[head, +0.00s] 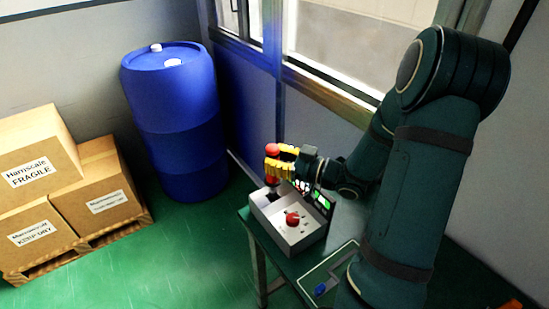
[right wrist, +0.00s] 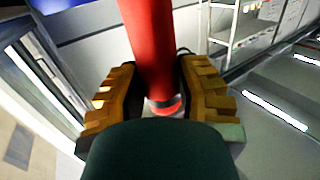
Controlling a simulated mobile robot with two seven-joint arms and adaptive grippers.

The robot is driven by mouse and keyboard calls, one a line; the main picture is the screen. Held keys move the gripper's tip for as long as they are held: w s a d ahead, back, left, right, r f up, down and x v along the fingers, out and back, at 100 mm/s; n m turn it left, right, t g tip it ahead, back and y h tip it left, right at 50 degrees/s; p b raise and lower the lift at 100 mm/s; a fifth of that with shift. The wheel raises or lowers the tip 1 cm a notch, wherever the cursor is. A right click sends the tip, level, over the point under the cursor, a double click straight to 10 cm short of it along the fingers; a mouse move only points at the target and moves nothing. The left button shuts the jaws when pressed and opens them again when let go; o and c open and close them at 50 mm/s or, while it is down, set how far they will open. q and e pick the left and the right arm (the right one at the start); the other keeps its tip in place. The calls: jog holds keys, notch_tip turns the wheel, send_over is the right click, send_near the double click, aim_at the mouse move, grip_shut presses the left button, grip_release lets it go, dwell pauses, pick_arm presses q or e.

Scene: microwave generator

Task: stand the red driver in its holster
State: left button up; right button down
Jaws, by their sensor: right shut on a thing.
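My right gripper (head: 281,163) is shut on the red driver (head: 271,149), above the back left part of a grey box on the table. The driver's red top sticks out above the yellow fingers, and a dark red part shows below them. In the right wrist view the red shaft of the driver (right wrist: 150,45) runs between the two yellow-brown finger pads (right wrist: 158,95). The holster cannot be told apart clearly; the driver's lower end is close to the box, and whether it touches is hidden. My left gripper is not in view.
The grey box (head: 297,240) has a red knob (head: 292,218) on its top. A lit green display (head: 322,203) is behind it. A blue item (head: 320,290) lies in a light outline on the table.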

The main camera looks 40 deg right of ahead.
jog(key=shift+f, duration=0.15)
jog(key=shift+f+b, duration=1.1)
jog(key=shift+b, duration=0.05)
jog(key=shift+f+b, duration=0.3)
jog(key=shift+f, duration=0.45)
